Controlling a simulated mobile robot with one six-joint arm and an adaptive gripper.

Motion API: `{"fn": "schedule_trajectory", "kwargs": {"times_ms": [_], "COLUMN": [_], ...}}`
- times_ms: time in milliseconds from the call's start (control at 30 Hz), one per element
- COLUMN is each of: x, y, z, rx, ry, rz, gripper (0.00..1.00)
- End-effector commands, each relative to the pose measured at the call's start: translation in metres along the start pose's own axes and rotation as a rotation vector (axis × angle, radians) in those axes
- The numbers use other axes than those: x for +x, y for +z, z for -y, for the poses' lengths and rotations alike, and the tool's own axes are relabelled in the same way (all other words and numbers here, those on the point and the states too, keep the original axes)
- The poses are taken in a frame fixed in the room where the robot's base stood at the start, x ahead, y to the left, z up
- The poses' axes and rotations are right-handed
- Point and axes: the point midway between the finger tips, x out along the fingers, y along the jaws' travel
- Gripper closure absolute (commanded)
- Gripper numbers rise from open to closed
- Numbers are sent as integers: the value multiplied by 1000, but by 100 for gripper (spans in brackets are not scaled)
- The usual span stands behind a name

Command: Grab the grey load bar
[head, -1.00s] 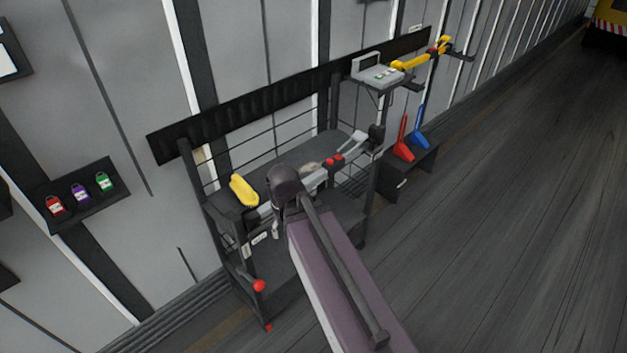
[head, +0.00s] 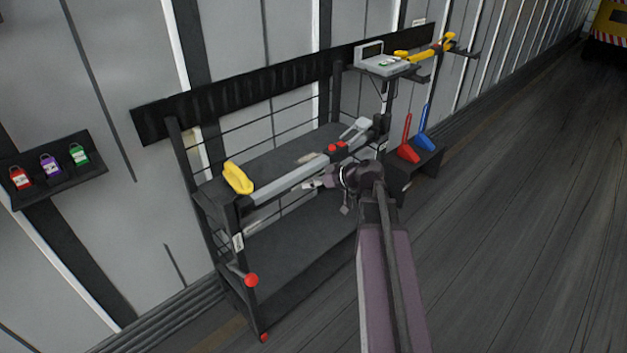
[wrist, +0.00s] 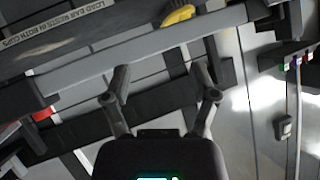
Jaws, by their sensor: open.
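The grey load bar (head: 300,175) lies along the front of a dark rack, level with its upper shelf, with red parts near its right end. In the wrist view the bar (wrist: 150,48) crosses the picture at a slant, just beyond the fingertips. My gripper (head: 312,184) is at the near side of the bar, around its middle. In the wrist view my gripper (wrist: 162,82) has its two fingers spread apart, with nothing between them. I cannot tell whether a fingertip touches the bar.
A yellow object (head: 238,177) sits by the bar's left end. A grey device (head: 382,65) stands on a small shelf at the back right. Red (head: 408,148) and blue (head: 424,135) tools stand right of the rack. Several coloured padlocks (head: 50,165) hang left. The floor at right is clear.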

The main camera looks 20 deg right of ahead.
Motion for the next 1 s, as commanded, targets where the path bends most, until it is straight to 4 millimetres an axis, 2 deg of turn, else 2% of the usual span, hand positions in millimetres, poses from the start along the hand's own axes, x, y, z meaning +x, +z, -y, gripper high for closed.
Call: {"fn": "schedule_trajectory", "kwargs": {"times_ms": [33, 100, 300, 400, 600, 1000], "x": [-2, -14, -55, -74, -96, -99], "y": [6, 4, 0, -1, -2, -3], "z": [-24, -47, -106, -127, -147, -148], "rx": [-21, -59, -158, -193, -229, -233], "ry": [18, 44, 152, 204, 265, 273], "rz": [-66, -161, -391, -470, -547, -555], "gripper": [24, 24, 24, 24, 24, 24]}}
